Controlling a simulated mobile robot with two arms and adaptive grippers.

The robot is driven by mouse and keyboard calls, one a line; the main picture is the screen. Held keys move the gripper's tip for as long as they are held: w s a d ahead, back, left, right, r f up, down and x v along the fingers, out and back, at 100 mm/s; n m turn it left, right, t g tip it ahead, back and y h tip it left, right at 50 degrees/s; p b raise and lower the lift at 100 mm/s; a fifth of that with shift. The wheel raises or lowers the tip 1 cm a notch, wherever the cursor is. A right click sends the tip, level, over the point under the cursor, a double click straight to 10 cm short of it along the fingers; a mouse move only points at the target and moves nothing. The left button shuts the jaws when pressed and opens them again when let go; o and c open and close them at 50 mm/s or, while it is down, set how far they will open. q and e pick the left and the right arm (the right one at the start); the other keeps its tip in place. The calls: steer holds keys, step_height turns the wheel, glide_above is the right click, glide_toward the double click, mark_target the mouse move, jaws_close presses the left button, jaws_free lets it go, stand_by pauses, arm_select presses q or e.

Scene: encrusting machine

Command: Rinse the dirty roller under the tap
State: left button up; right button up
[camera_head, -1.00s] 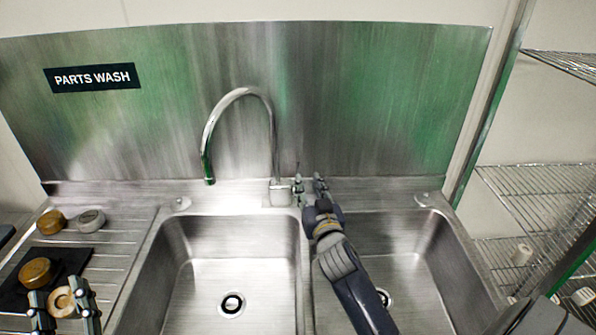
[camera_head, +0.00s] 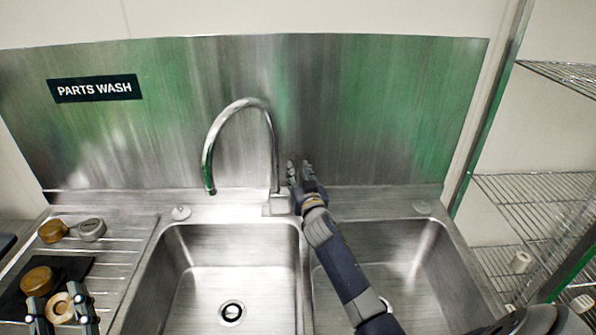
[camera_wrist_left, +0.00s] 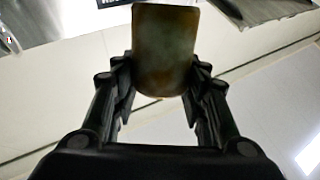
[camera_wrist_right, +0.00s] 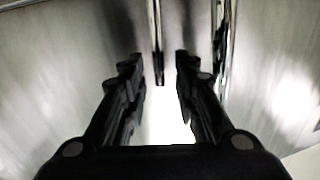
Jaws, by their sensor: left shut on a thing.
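My left gripper (camera_head: 60,306) is at the lower left, over the drainboard, shut on a roller. The roller's pale tan end (camera_head: 61,309) faces up in the head view. In the left wrist view the roller (camera_wrist_left: 165,50) is brownish and stained, held between both fingers. The tap (camera_head: 240,105) is a chrome gooseneck, its spout end over the back of the left basin. No water shows. My right gripper (camera_head: 301,172) is beside the tap's base, on its right, fingers apart. In the right wrist view thin metal bars (camera_wrist_right: 157,40) show beyond the gap; no contact is visible.
Two steel basins, left (camera_head: 205,290) and right (camera_head: 425,290), lie side by side; the left is empty. The drainboard (camera_head: 125,250) holds a brown roller (camera_head: 53,231), a grey one (camera_head: 92,229) and another brown one (camera_head: 38,281) on a dark mat. Wire shelves (camera_head: 545,200) stand right.

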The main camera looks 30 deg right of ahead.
steer(key=shift+w+d, duration=0.15)
steer(key=shift+w, duration=0.25)
jaws_close()
steer(key=shift+f, duration=0.1)
